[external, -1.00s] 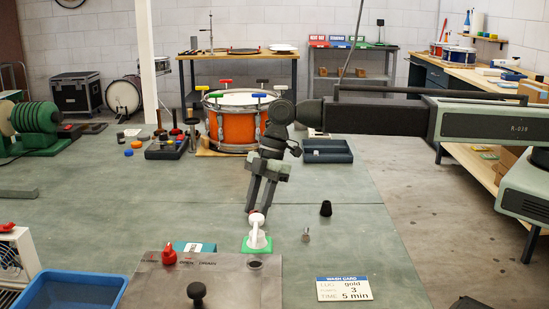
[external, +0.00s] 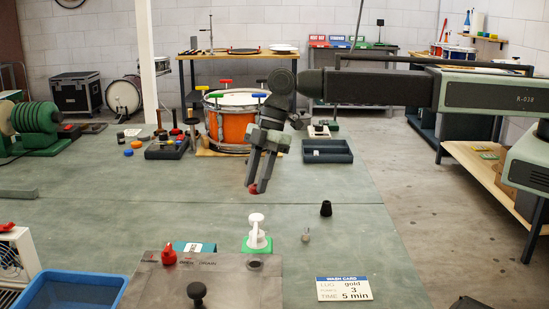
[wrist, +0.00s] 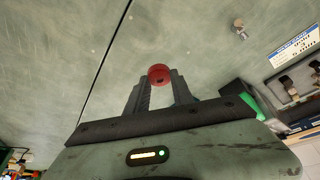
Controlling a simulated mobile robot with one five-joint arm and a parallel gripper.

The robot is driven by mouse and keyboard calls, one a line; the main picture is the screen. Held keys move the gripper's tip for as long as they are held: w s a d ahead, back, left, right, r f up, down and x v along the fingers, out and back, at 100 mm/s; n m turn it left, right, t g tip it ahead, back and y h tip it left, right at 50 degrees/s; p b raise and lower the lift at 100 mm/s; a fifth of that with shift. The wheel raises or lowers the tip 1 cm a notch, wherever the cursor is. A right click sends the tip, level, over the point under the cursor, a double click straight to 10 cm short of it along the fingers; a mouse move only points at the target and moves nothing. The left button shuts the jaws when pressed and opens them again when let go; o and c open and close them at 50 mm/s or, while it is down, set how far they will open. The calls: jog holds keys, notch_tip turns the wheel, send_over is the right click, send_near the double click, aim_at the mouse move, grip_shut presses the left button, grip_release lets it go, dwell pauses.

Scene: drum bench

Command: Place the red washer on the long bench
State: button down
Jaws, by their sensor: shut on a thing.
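My gripper (external: 261,186) is shut on the red washer (external: 253,189) and holds it above the green work surface (external: 120,215). In the wrist view the washer (wrist: 159,74) sits between the two dark fingertips (wrist: 160,84), clear of other objects. A long wooden-topped bench (external: 466,154) runs along the right side, partly hidden behind my arm. The pictures do not make certain which surface is the long bench.
The green surface left of my gripper is mostly clear.

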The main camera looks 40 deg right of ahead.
notch_tip(320, 180, up, 3)
jog(key=shift+f+p, duration=0.1)
jog(key=shift+p, duration=0.55)
jog(key=shift+f, duration=0.1)
notch_tip(320, 180, down, 10)
jog(key=b, duration=1)
jog(key=shift+r, duration=0.2)
jog(key=shift+f, duration=0.2)
jog(key=c, duration=1.1)
grip_release()
jog(key=shift+r, duration=0.1)
